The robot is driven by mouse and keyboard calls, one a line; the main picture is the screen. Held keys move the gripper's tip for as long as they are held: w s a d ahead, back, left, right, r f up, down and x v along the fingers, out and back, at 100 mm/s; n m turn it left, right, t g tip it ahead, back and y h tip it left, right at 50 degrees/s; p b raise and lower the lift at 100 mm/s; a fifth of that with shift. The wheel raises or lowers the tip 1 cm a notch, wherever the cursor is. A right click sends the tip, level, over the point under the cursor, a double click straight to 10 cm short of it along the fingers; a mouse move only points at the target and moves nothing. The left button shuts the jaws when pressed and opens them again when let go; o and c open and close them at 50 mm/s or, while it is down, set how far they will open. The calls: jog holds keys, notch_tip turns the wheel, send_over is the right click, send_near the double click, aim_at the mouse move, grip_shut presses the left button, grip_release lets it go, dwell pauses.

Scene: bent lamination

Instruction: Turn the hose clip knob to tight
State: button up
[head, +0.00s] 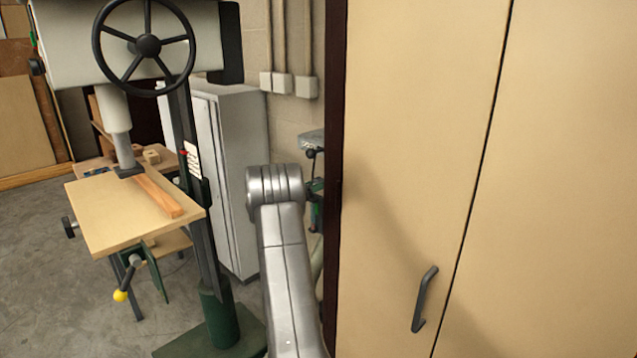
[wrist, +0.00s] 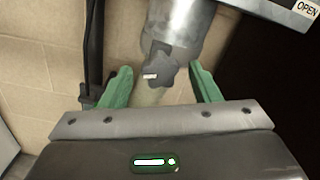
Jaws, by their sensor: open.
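The hose clip knob (wrist: 163,66) is a dark, star-shaped knob in the wrist view, with a short white mark on its left part. It sits at the lower end of a grey metal pipe (wrist: 186,28). My gripper (wrist: 162,76) is open, with one green finger on each side of the knob. Gaps show between the fingers and the knob in the picture; how far the knob lies beyond the fingertips I cannot tell. In the head view my arm hides most of this spot, and the knob is not visible.
A metal plate with an "OPEN" label (wrist: 307,9) is at the wrist view's top right. A dark vertical pipe (wrist: 93,45) runs along the block wall at left. In the head view a tan cabinet (head: 420,120) stands close right of my arm, and a drill press table (head: 110,213) is left.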

jog(key=shift+x, duration=1.2)
jog(key=c, duration=1)
